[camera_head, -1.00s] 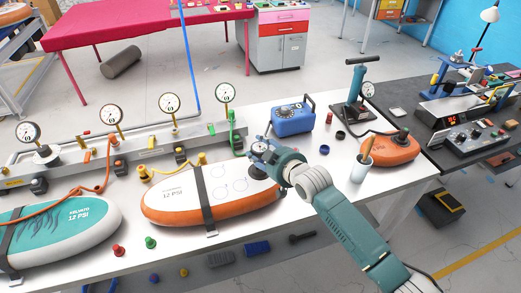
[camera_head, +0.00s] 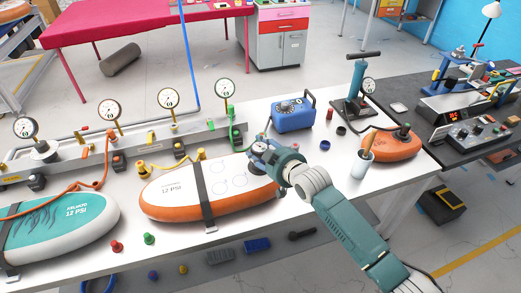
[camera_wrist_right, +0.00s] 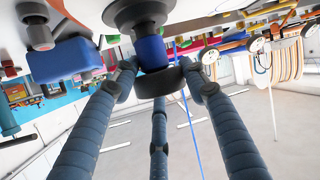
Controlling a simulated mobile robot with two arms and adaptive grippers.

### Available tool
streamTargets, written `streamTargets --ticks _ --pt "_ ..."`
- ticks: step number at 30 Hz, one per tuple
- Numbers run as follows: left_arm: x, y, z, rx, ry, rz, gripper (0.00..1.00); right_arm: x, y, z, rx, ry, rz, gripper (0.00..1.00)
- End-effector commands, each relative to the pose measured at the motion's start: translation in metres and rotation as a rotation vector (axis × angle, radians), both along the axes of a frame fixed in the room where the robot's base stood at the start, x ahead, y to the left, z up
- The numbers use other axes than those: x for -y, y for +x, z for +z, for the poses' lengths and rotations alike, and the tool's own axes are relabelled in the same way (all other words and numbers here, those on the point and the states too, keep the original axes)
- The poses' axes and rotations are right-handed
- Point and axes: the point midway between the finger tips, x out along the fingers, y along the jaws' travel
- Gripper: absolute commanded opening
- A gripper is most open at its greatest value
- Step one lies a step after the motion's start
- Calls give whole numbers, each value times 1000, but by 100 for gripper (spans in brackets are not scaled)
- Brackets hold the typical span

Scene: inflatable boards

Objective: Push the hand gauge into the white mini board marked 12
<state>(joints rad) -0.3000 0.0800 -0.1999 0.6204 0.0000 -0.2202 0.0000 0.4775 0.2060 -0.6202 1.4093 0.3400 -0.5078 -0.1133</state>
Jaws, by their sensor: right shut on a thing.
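The white mini board (camera_head: 190,187), with orange sides and a "12 PSI" mark, lies on the white table under a dark strap. My right gripper (camera_head: 262,155) is at its right end, shut on the hand gauge. The gauge is mostly hidden by the fingers in the head view. In the right wrist view, my fingers (camera_wrist_right: 155,78) close round the gauge's dark and blue body (camera_wrist_right: 152,52), which meets a dark round part at the top. I cannot tell how far the gauge sits in the board. My left gripper is not in view.
A teal board (camera_head: 65,222), also marked 12 PSI, lies at left. Several dial gauges (camera_head: 168,99) stand on a rail behind.

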Motion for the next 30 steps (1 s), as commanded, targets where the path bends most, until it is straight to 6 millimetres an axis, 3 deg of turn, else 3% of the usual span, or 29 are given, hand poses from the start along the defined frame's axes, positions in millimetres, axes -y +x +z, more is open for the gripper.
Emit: streamTargets --ticks 6,7,10,22,30 --pt "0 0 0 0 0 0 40 0 -1 -2 -4 -2 0 4" --pt "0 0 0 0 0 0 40 0 -1 -2 -4 -2 0 47" --pt "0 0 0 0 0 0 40 0 -1 -2 -4 -2 0 65" --pt "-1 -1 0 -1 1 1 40 4 -6 0 -4 -2 0 65" --pt "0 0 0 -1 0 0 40 25 -44 17 -3 -3 1 65"
